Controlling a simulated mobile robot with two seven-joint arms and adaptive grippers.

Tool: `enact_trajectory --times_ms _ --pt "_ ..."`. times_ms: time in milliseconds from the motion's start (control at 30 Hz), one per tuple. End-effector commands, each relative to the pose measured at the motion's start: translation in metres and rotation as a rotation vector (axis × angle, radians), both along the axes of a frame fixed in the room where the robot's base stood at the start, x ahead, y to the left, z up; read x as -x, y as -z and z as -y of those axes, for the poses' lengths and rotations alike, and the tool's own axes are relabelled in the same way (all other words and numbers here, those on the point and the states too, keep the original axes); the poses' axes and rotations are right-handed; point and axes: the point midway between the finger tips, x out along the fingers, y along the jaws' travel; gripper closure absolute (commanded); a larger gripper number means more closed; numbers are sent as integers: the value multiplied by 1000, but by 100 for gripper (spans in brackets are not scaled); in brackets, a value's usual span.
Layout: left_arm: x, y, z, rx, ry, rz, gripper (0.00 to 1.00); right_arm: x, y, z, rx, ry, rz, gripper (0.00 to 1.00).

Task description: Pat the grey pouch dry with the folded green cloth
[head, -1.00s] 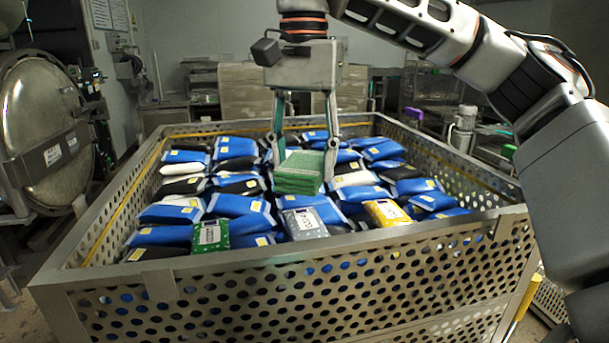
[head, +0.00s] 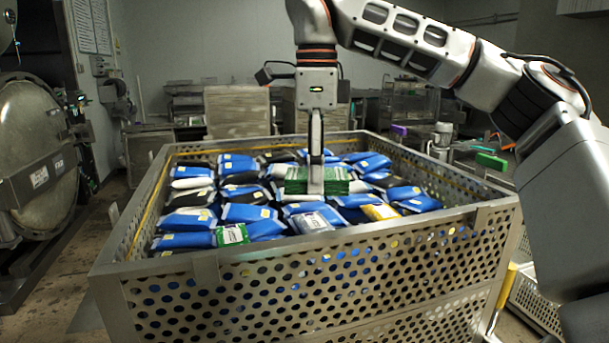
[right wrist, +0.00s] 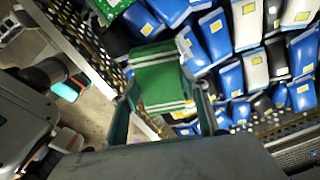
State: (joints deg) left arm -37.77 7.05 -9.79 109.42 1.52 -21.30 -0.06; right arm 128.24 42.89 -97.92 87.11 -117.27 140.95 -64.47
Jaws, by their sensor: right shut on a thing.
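My right gripper (head: 316,188) is shut on the folded green cloth (head: 296,181), a thick stack with pale stripes. In the head view the fingers appear edge-on, one in front of the other. The cloth also shows between the fingers in the right wrist view (right wrist: 163,82). The grey pouch (head: 312,222) lies near the basket's front wall, just in front of and below the cloth. I cannot tell whether the cloth touches any pouch. My left gripper is not in view.
A perforated metal basket (head: 330,262) holds many blue, black and white pouches. A green pouch (head: 232,235) lies left of the grey one, a yellow pouch (head: 380,212) to its right. A round autoclave door (head: 38,150) stands at the left. Carts and equipment stand behind.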

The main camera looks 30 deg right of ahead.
Motion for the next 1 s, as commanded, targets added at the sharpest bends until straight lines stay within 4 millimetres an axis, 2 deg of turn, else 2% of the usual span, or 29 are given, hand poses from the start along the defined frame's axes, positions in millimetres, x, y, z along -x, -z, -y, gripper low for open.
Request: enact_trajectory --times_ms 100,233,367,800,1000 --pt "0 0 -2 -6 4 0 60 -2 0 7 -1 114 0 73" --pt "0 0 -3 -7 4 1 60 -3 1 10 -1 173 0 73" --pt "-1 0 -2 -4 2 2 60 -3 7 10 -1 182 -1 73" --pt "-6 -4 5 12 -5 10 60 -3 49 10 -1 181 -2 73" --pt "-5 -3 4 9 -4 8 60 -3 58 10 -1 180 -1 73"
